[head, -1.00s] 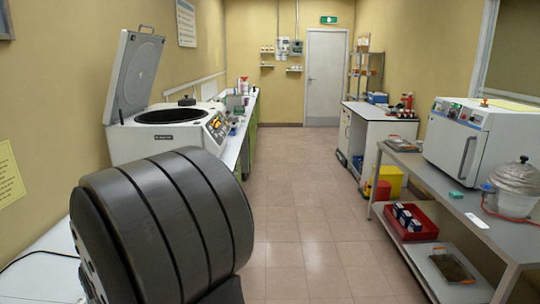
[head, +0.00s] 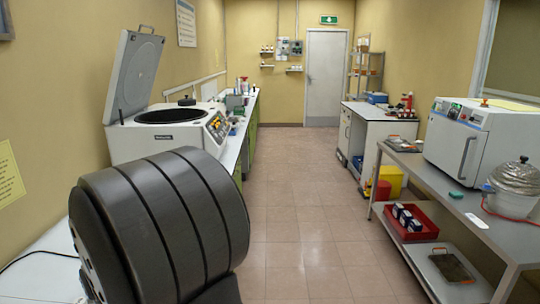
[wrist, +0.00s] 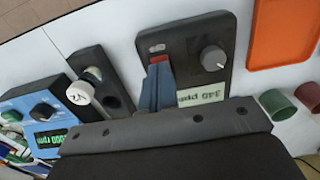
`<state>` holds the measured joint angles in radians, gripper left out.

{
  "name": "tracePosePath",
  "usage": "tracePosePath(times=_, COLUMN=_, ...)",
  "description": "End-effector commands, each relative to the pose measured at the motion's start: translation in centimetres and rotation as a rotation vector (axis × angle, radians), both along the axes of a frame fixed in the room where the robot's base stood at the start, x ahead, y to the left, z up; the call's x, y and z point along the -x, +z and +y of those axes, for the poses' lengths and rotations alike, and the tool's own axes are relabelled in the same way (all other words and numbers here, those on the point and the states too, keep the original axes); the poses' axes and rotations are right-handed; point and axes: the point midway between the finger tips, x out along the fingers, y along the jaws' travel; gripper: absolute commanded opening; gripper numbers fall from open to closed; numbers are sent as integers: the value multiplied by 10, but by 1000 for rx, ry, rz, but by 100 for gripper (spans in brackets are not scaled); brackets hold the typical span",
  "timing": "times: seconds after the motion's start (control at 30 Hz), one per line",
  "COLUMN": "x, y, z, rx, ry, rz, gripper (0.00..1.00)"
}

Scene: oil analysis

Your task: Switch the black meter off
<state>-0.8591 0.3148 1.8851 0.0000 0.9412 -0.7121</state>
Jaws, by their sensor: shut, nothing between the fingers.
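In the wrist view the black meter (wrist: 198,45) lies on the white bench, its face towards the camera. It has a grey round knob (wrist: 214,58) and a pale display (wrist: 201,94) that appears upside down with dark characters, partly hidden. A small grey switch-like part (wrist: 157,47) sits near the meter's far left corner. My gripper (wrist: 159,66) is shut and empty, its fingers over the meter's left side and their tips just below that part. A small red patch shows at the tips; I cannot tell whether they touch. The head view does not show my gripper or the meter clearly.
In the wrist view a blue instrument (wrist: 35,110) with a lit green display and a dark block with a white knob (wrist: 80,92) stand left of the meter. An orange tray (wrist: 283,35) and green and red cups (wrist: 278,104) are right. A centrifuge (head: 160,140) stands left in the head view.

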Motion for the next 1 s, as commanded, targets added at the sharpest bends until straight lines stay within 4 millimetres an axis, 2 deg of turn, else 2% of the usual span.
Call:
tracePosePath(times=0.83, x=0, y=-13, z=0, rx=1, ry=0, rz=1, gripper=0)
tracePosePath(times=1.0, x=0, y=-8, z=0, rx=-1, ry=0, rz=0, gripper=0)
